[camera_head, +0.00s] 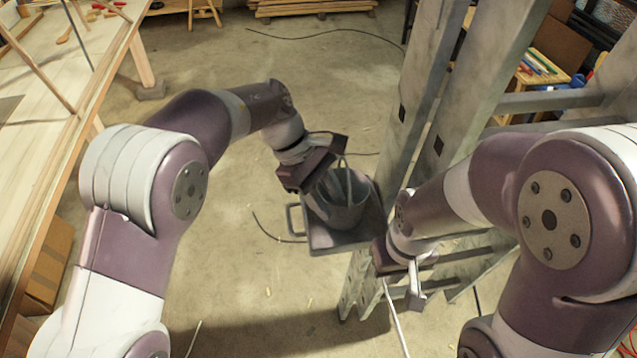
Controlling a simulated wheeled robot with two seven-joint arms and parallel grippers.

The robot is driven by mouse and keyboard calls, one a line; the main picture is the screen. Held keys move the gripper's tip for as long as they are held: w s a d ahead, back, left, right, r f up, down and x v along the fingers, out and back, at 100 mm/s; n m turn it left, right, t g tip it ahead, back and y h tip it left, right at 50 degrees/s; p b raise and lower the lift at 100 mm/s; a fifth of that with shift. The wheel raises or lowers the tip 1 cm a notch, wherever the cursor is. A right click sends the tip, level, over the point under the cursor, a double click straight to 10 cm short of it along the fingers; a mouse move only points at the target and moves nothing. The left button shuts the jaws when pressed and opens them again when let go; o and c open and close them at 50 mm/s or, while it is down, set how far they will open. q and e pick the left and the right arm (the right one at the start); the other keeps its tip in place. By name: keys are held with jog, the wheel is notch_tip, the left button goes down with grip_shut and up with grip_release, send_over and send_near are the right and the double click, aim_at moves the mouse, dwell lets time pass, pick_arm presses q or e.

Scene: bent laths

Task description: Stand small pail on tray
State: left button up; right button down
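The small grey pail (337,207) looks upright over the grey tray (322,242), and its base seems to rest on the tray. A thin bail or stick rises from the pail's mouth. My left gripper (318,172) is at the pail's upper left rim and covers part of it. Whether its fingers grip the rim or bail or only stand beside it, I cannot tell. The tray has a loop handle (293,221) on its left. My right gripper (399,277) is at the tray's lower right corner, its fingers apart, with no object visible between them.
Grey ladder-like frames (408,100) stand right of the tray, close to my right arm. A wooden workbench (45,130) with laths and tools runs along the left. Stacked planks (310,7) lie at the back. Cables cross the floor. The floor left of the tray is mostly clear.

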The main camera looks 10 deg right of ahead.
pick_arm(q)
jog(key=b+v, duration=0.2)
jog(key=v, duration=0.8)
jog(key=w+d+r+n+t+h, duration=0.45)
jog(key=n+h, duration=0.25)
jog(key=n, duration=0.5)
jog(key=w+a+f+n+t+y, duration=0.25)
jog(key=a+n+t, duration=0.3)
jog(key=n, duration=0.65)
jog(key=w+a+f+n+t+y, duration=0.1)
jog(key=w+a+n+t+y, duration=0.25)
jog(key=a+n, duration=0.6)
jog(key=s+a+f+n+g+y, duration=0.5)
jog(key=s+a+f+n, duration=0.7)
jog(key=n, duration=0.7)
jog(key=s+f+n+g+y, duration=0.1)
jog(key=s+f+n+g, duration=0.3)
jog(key=s+f+n, duration=0.3)
jog(key=s+n, duration=0.3)
jog(key=s, duration=0.4)
